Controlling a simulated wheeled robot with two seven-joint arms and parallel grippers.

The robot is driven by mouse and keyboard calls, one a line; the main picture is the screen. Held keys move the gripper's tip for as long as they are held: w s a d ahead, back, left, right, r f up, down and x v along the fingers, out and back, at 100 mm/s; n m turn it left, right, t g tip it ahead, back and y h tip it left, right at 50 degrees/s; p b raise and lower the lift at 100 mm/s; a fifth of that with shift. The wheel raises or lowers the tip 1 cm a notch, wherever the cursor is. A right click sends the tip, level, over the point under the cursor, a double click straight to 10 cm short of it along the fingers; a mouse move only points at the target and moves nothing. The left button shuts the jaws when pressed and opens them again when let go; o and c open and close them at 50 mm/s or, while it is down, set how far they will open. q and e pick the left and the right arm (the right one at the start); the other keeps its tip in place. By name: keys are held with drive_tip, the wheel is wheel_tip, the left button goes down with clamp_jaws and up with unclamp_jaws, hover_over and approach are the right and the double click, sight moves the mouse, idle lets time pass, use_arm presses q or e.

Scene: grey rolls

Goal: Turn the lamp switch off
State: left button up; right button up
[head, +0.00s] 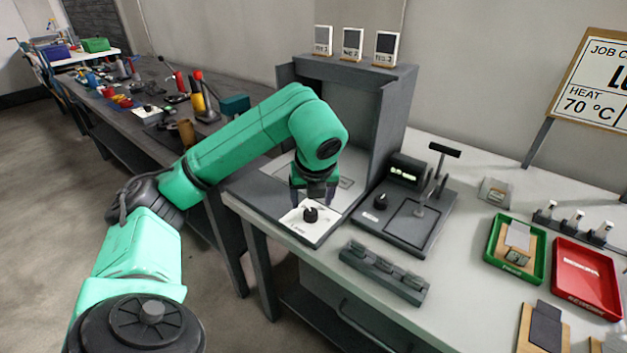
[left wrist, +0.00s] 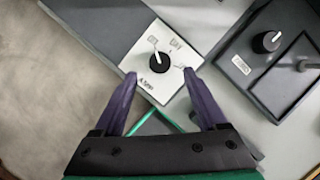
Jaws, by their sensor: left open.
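The lamp switch is a black rotary knob (head: 310,214) on a white plate (head: 297,222) at the front of the grey booth's base. In the left wrist view the knob (left wrist: 160,62) has a white pointer line aimed up and to the left, towards one of several printed labels; the lettering is too blurred to read surely. The plate's lower label looks like "LAMP". My left gripper (head: 314,197) is open just above the plate. Its two fingertips (left wrist: 160,74) lie either side of the plate's lower part, with the knob between and slightly beyond them. My right gripper is not in view.
A grey heat press (head: 405,215) with its own knob (head: 381,201) stands right of the booth (head: 385,105). A grey rack (head: 384,272) lies in front. Green (head: 498,262) and red (head: 590,285) trays are at right. Another bench (head: 150,125) stands at left.

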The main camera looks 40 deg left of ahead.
use_arm(q)
drive_tip(key=p+v, duration=0.5)
drive_tip(key=v, duration=0.4)
drive_tip(key=shift+r, duration=0.1)
drive_tip(key=shift+s, duration=0.1)
